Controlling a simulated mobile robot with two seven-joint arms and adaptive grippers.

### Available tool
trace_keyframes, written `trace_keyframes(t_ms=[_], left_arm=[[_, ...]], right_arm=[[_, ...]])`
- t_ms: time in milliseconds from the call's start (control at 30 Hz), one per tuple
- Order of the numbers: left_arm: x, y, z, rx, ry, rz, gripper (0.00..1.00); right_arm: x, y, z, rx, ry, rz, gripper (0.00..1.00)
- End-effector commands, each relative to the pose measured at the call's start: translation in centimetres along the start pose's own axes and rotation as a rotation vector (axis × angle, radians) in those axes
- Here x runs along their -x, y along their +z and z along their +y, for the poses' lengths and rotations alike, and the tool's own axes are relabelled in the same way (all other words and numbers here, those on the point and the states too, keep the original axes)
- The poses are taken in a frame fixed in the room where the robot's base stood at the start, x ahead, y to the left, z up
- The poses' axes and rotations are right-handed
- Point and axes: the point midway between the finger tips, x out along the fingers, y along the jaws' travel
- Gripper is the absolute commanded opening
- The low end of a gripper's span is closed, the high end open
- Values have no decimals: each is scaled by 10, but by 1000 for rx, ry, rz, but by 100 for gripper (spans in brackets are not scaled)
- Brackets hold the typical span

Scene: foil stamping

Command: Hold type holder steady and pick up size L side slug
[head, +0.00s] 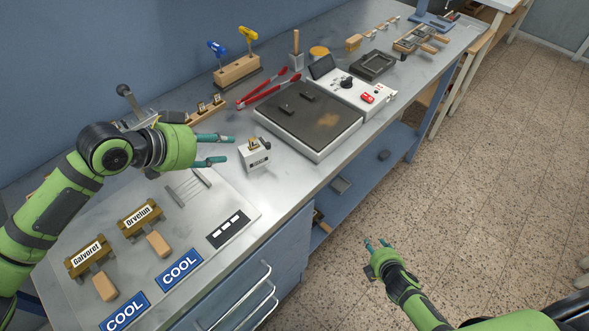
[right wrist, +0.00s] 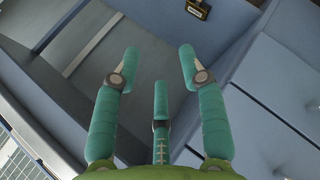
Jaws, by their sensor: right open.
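Two brass-coloured holders with wooden handles, labelled Orvelun (head: 140,218) and Galvoret (head: 89,256), lie on a pale board on the left part of the bench. Thin grey metal strips (head: 186,187) lie behind them. A dark plate with white bars (head: 228,229) lies at the board's right edge. I cannot read a size L on any piece. My left gripper (head: 213,150) is open and empty above the bench, left of a small white box (head: 255,155). My right gripper (head: 378,246) is open and empty, out over the floor in front of the bench; its spread fingers show in the right wrist view (right wrist: 160,70).
Two blue COOL signs (head: 180,268) lie near the bench front. A dark hot plate (head: 310,125) with a white control box (head: 362,92) stands mid-bench. Red tongs (head: 268,88) and a wooden block with hex keys (head: 237,72) are behind. The floor beside the bench is clear.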

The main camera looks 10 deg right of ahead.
Motion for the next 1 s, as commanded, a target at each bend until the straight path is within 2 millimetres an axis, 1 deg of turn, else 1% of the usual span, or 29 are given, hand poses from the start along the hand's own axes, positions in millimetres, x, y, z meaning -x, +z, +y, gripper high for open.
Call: trace_keyframes(t_ms=[33, 67, 100, 167, 200, 233, 333, 367, 400, 467, 500, 567, 600, 633, 667, 700, 733, 767, 800, 900, 1000], left_arm=[[0, 0, 0, 0, 0, 0, 39], [0, 0, 0, 0, 0, 0, 39], [0, 0, 0, 0, 0, 0, 39], [0, 0, 0, 0, 0, 0, 39], [0, 0, 0, 0, 0, 0, 39], [0, 0, 0, 0, 0, 0, 39], [0, 0, 0, 0, 0, 0, 39], [0, 0, 0, 0, 0, 0, 39], [0, 0, 0, 0, 0, 0, 39], [0, 0, 0, 0, 0, 0, 39], [0, 0, 0, 0, 0, 0, 39], [0, 0, 0, 0, 0, 0, 39], [0, 0, 0, 0, 0, 0, 39], [0, 0, 0, 0, 0, 0, 39], [0, 0, 0, 0, 0, 0, 39], [0, 0, 0, 0, 0, 0, 39], [0, 0, 0, 0, 0, 0, 39], [0, 0, 0, 0, 0, 0, 39], [0, 0, 0, 0, 0, 0, 39], [0, 0, 0, 0, 0, 0, 39], [0, 0, 0, 0, 0, 0, 39]], right_arm=[[-1, 0, 34, 93, 66, 7, 42], [-1, -1, 52, 153, 103, 9, 42], [0, -2, 76, 231, 152, 9, 42], [4, -4, 111, 351, 226, 3, 42], [8, -6, 135, 431, 276, -5, 42], [12, -8, 153, 492, 313, -13, 42], [28, -15, 210, 694, 438, -53, 42], [35, -18, 226, 756, 476, -69, 42], [44, -21, 249, 837, 527, -94, 42], [59, -27, 280, 959, 601, -138, 42], [71, -32, 301, 1042, 651, -172, 42], [90, -40, 330, 1167, 726, -230, 42], [104, -48, 348, 1255, 777, -272, 42], [115, -56, 359, 1324, 816, -303, 42], [127, -67, 368, 1399, 857, -333, 42], [140, -86, 372, 1503, 908, -364, 42], [147, -103, 369, 1575, 942, -372, 42], [152, -120, 362, 1633, 967, -371, 42], [155, -140, 350, 1697, 993, -357, 42], [162, -183, 321, 1813, 1046, -311, 42], [169, -216, 296, 1898, 1087, -270, 42]])
